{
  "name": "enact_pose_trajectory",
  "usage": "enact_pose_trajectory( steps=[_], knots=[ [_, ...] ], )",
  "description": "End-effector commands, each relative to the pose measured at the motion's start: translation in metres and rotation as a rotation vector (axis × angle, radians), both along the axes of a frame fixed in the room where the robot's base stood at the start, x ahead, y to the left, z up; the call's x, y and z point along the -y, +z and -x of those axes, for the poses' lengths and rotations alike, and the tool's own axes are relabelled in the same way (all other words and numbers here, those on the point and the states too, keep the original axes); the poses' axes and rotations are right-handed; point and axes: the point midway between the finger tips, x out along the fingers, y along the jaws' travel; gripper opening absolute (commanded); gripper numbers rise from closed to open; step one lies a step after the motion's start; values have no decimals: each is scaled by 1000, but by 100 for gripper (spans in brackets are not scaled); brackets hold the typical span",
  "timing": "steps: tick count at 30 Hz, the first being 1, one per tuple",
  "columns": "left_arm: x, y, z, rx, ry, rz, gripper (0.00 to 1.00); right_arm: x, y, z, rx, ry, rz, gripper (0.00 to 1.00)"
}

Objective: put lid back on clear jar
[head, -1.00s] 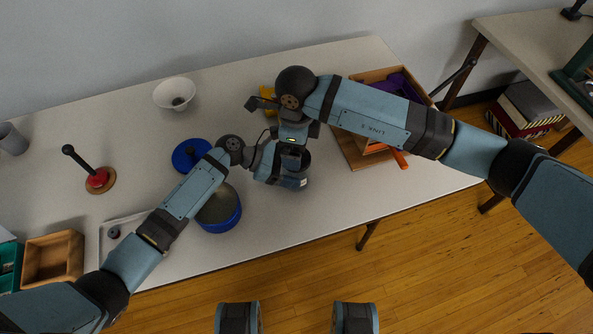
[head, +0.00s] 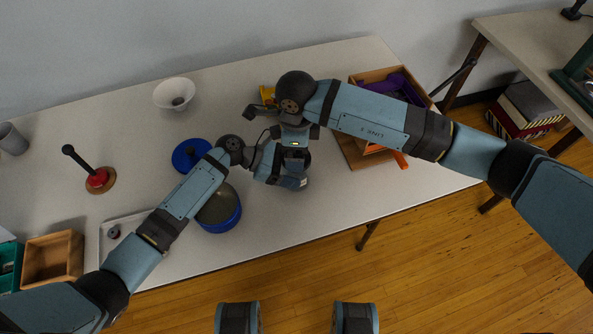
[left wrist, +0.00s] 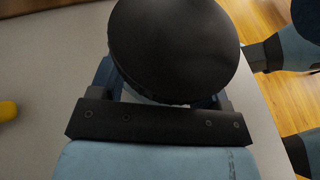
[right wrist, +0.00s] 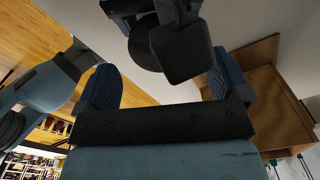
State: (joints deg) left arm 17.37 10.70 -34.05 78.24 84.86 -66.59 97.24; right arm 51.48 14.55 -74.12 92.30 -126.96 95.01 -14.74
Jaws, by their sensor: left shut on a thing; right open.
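A round black lid (left wrist: 175,50) fills the top of the left wrist view. It lies over the clear jar, of which a pale strip (left wrist: 140,97) shows under its edge; I cannot tell if it sits flush. My left gripper (head: 292,182) is shut on the jar, its fingers on both sides below the lid. In the head view the jar is mostly hidden by my grippers. My right gripper (head: 295,158) is open just above the lid. In the right wrist view the dark lid (right wrist: 147,45) shows beyond the open, empty fingers, partly behind a dark block.
A white bowl (head: 174,92), a red-based stand (head: 98,180) and a wooden box (head: 52,260) are farther left. A wooden tray (head: 352,152) is right.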

Motion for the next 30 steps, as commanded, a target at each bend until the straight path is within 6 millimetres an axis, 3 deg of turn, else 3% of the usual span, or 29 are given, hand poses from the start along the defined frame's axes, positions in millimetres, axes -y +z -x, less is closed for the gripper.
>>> enact_pose_trajectory(
  steps=[7, 18, 25, 30],
  knots=[
    [0, 0, 0, 0, 0, 0, 4, 0, -29, 0, -1, 0, 1, 94],
    [0, 0, 0, 0, 0, 0, 4, 0, -34, 0, 1, 1, 1, 94],
    [0, 0, 0, 0, 0, 0, 4, 0, -34, 0, 1, 0, 1, 44],
    [0, 0, 0, 0, 0, 0, 4, 0, -34, 0, 1, -5, 1, 44]
  ],
)
